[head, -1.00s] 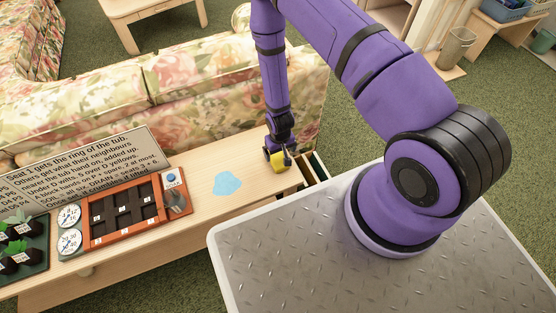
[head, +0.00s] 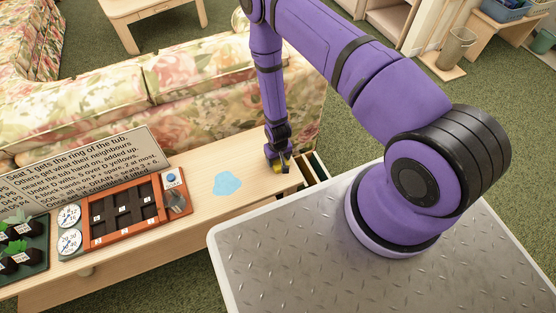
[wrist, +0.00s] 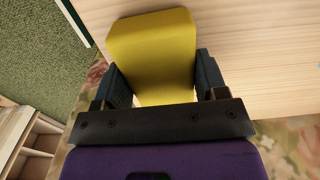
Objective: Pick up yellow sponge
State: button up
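The yellow sponge (wrist: 153,50) fills the space between the two fingers of my gripper (wrist: 164,82) in the wrist view. One dark finger lies against each side of it, and the gripper looks shut on it. In the head view my gripper (head: 278,162) points down over the right end of the wooden table (head: 240,160). Only a small yellow part of the sponge (head: 277,168) shows there between the fingers. I cannot tell whether the sponge is clear of the table top.
A light blue patch (head: 227,184) lies on the table left of my gripper. Farther left are an orange-framed tray (head: 124,238), a text sign (head: 90,172) and a planter tray (head: 22,252). A floral sofa (head: 205,80) stands behind. An open drawer (head: 318,168) is at the right end.

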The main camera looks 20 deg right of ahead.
jog(key=c, duration=0.3)
jog(key=shift+c, duration=0.2)
jog(key=shift+r, duration=0.8)
notch_tip(320, 180, up, 2)
jog(key=shift+r, duration=0.1)
jog(key=s+a, duration=0.3)
jog(key=a, duration=0.1)
jog(key=s+a, duration=0.3)
jog(key=a, duration=0.2)
jog(key=s+a+r, duration=0.1)
jog(key=s+a, duration=0.1)
jog(key=a, duration=0.2)
jog(key=shift+s+a+r, duration=0.1)
jog(key=shift+s+a, duration=0.1)
jog(key=shift+s, duration=0.2)
jog(key=shift+o, duration=0.6)
jog(key=shift+w, duration=0.1)
jog(key=shift+c, duration=0.3)
